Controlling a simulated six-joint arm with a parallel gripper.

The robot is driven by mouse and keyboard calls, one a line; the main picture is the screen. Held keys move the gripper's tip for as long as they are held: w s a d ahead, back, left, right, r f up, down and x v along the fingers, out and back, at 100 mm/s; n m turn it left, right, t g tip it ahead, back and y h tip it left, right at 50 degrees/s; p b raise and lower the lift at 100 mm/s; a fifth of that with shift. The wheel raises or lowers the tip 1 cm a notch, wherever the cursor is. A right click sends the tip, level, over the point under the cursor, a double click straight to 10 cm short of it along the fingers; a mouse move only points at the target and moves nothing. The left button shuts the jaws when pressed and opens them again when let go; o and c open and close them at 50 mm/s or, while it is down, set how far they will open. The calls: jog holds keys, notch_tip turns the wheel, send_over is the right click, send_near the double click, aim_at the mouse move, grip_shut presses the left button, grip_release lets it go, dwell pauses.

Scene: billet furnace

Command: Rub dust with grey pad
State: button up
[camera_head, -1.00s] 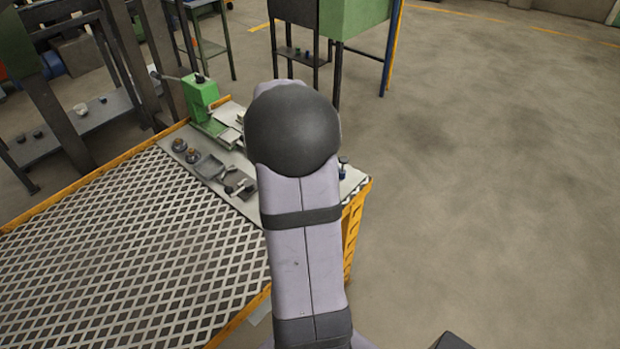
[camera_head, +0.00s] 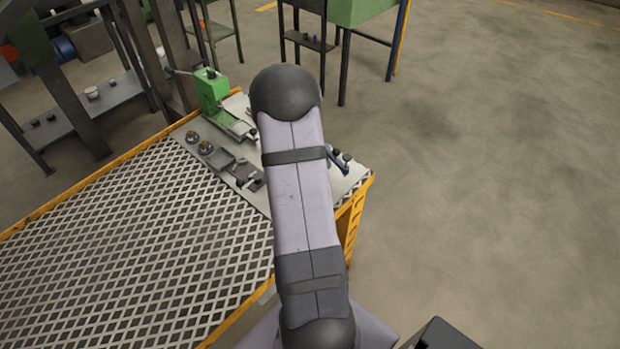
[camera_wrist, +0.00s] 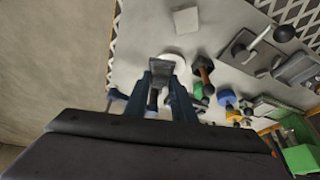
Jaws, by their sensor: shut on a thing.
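My gripper (camera_wrist: 167,98) shows in the wrist view with its two dark blue fingers shut on a small grey block (camera_wrist: 161,73), which looks like the grey pad. The block is at the fingertips, over a pale grey plate (camera_wrist: 145,28). A white round thing (camera_wrist: 181,64) shows partly behind the block; I cannot tell whether they touch. I cannot make out the dust for certain. In the head view my arm hides the gripper and the pad.
A workbench with a metal mesh top (camera_head: 150,240) and yellow edge fills the left. A green machine (camera_head: 212,92), two round knobs (camera_head: 199,143) and small tools stand along its far plate. In the wrist view a pale square (camera_wrist: 187,19) lies on the plate. Open floor is at right.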

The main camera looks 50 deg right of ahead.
jog(key=w+n, duration=0.1)
jog(key=n, duration=0.1)
jog(key=w+d+r+n+t, duration=0.1)
jog(key=n, duration=0.1)
jog(key=w+d+n+t, duration=0.1)
jog(key=n, duration=0.1)
jog(key=shift+w+r+y, duration=0.3)
jog(key=shift+w+y, duration=0.1)
jog(key=shift+f, duration=0.15)
